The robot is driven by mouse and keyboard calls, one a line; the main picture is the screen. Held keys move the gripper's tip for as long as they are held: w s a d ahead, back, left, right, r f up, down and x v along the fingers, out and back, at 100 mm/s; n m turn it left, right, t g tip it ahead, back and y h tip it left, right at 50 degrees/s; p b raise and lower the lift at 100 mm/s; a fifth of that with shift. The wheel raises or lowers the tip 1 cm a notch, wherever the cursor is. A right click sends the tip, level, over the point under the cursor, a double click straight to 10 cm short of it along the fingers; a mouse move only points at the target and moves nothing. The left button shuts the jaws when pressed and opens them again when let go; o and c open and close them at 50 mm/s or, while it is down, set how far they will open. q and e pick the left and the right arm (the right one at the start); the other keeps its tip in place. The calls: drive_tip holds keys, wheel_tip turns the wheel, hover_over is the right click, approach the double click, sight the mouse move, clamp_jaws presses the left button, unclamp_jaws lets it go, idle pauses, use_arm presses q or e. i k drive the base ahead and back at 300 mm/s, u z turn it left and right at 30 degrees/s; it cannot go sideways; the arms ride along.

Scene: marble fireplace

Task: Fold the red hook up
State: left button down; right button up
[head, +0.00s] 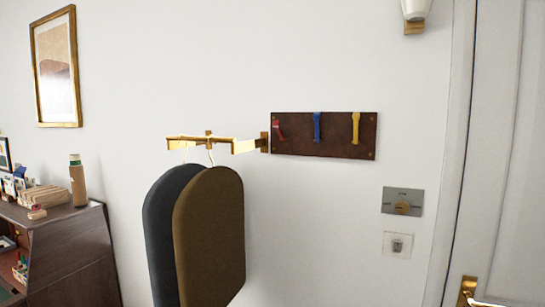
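A dark brown board (300,148) is mounted on the white wall, right of the picture's middle. The red hook (280,131) is at its left end. It looks shorter than the others and slightly tilted, and its exact fold position is too small to tell. A blue hook (317,126) is at the board's middle and a yellow hook (355,127) is toward its right end. Both look upright and reach the board's top edge. Neither of my grippers is in the head view.
A brass rail (240,146) juts out just left of the board, with a brown panel (222,230) and a dark grey panel (160,235) hanging from it. A cabinet (75,245) stands left. A switch plate (403,201) and a door (515,170) are right.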

sight(277, 124)
drive_tip(key=z, duration=0.6)
drive_tip(key=i, duration=1.05)
drive_tip(key=u, duration=0.25)
